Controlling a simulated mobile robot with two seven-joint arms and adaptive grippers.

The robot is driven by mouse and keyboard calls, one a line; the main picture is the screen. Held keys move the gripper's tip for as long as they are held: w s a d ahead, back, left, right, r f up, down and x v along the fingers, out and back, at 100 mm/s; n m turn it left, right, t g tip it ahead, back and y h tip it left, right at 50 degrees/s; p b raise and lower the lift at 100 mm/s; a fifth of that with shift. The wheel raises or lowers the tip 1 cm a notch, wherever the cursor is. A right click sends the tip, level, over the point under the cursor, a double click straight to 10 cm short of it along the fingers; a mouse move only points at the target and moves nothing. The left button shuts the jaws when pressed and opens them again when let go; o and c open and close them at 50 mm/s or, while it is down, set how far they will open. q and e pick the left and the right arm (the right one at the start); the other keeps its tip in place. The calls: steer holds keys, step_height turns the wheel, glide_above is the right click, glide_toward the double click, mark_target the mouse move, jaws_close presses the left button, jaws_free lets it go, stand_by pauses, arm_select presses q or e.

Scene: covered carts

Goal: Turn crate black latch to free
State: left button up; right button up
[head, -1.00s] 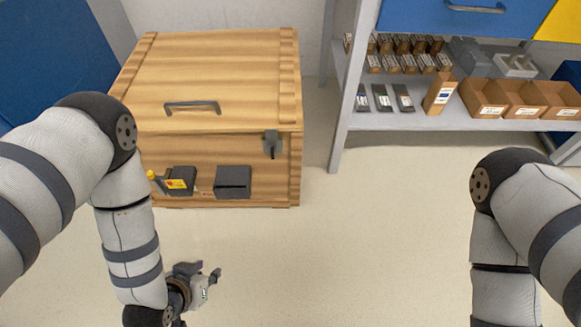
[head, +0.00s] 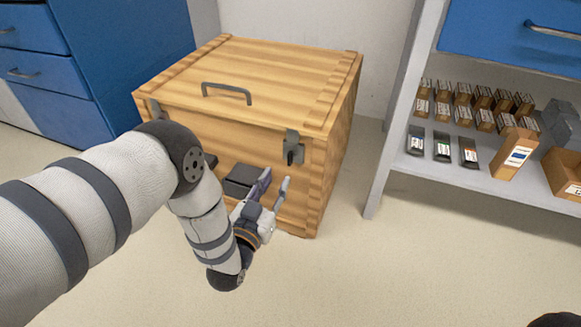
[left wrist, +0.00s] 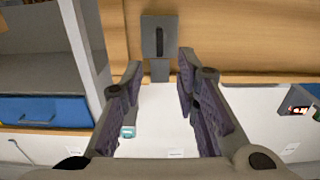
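The wooden crate (head: 270,75) stands against the wall with its lid down. A dark latch (head: 293,148) is on its front near the right corner, under the lid edge. A second dark latch (head: 155,110) shows at the front's left end, partly behind my arm. My left gripper (head: 276,182) is open and empty, just below the right latch and apart from it. My right gripper is out of view.
A dark box (head: 240,180) is on the crate's front, left of my left gripper. A grey shelf (head: 480,176) with small boxes stands to the right, with open floor between. A blue cabinet (head: 125,60) stands at the left.

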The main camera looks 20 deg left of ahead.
mark_target(289, 160)
arm_select(q)
steer(key=w, duration=0.2)
steer(key=w+b, duration=0.1)
steer(key=w, duration=0.2)
steer(key=w+b, duration=0.1)
steer(key=w, duration=0.1)
steer(key=shift+w+d+f, duration=0.15)
steer(key=shift+w+f, duration=0.05)
steer(key=shift+f, duration=0.1)
steer(key=shift+w+r+b, duration=0.15)
steer(key=shift+w+b, duration=0.2)
steer(key=shift+w, duration=0.15)
jaws_close()
